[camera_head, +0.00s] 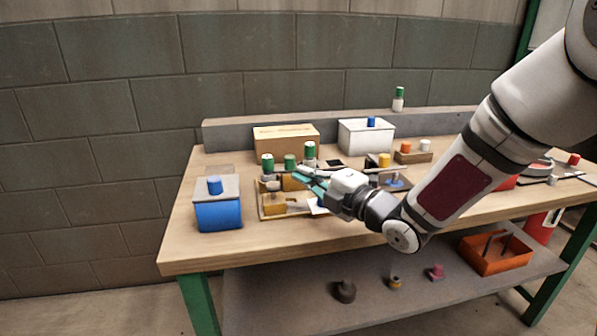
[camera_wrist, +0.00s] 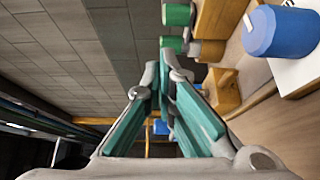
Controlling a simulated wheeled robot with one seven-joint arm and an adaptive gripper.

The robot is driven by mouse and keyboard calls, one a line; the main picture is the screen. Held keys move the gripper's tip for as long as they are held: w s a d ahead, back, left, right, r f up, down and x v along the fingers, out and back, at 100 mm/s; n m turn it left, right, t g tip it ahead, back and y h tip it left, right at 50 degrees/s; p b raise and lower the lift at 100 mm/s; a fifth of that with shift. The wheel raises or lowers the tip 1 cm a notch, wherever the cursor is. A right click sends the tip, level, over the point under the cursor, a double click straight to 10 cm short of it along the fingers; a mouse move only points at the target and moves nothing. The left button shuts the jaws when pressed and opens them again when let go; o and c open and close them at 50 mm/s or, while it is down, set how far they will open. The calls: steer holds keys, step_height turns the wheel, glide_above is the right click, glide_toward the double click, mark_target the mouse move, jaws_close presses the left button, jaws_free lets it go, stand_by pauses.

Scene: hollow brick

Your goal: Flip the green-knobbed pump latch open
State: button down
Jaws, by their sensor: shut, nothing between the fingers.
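Three green-topped knobs stand close together at the back left of the bench in the head view: a left one (camera_head: 267,160), a middle one (camera_head: 290,161) and a right one (camera_head: 309,150). I cannot tell which belongs to the pump latch. A wooden fixture (camera_head: 272,211) with a yellow-brown block sits just in front of them. My gripper (camera_head: 303,174) is just right of the middle knob, its teal fingers pointing left. In the wrist view, two green cylinders (camera_wrist: 178,14) (camera_wrist: 173,44) show beyond the fingertips. The gripper (camera_wrist: 168,58) is shut and empty; contact is unclear.
A blue box (camera_head: 218,215) with a blue knob stands left of the fixture. A cardboard box (camera_head: 286,138) and a white bin (camera_head: 366,140) stand behind. A blue cylinder (camera_wrist: 283,32) is near my gripper in the wrist view.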

steer(key=b+x, duration=0.1)
steer(key=x, duration=0.7)
steer(key=shift+w+a, duration=0.2)
steer(key=shift+w, duration=0.05)
steer(key=shift+d, duration=0.1)
steer(key=d, duration=0.1)
steer(key=d+b, duration=0.1)
steer(key=shift+w+d+f+b, duration=0.1)
steer(key=shift+w+d+b, duration=0.2)
steer(key=shift+w+d, duration=0.1)
